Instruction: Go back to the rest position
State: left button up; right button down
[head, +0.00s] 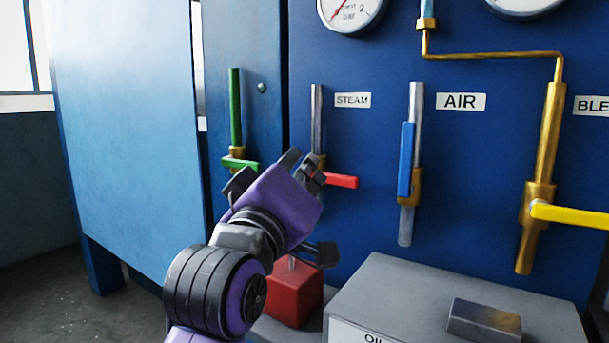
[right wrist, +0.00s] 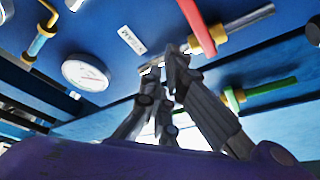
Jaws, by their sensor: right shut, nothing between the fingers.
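My right gripper (head: 301,165) reaches up from the bottom in the head view, its purple palm in front of the blue panel. Its fingers are shut and empty, overlapping the lower part of the STEAM valve. In the right wrist view the fingertips (right wrist: 166,62) meet close to the steam pipe, left of the red lever (right wrist: 197,22). I cannot tell whether they touch the valve. In the head view the red lever (head: 341,181) points sideways, across its pipe. My left gripper is not in view.
The green lever (head: 240,165) and yellow lever (head: 569,216) lie across their pipes. The blue AIR lever (head: 406,160) lies along its pipe. A red block (head: 293,294) and a grey box (head: 400,290) stand below. Open floor (head: 60,295) shows at the left.

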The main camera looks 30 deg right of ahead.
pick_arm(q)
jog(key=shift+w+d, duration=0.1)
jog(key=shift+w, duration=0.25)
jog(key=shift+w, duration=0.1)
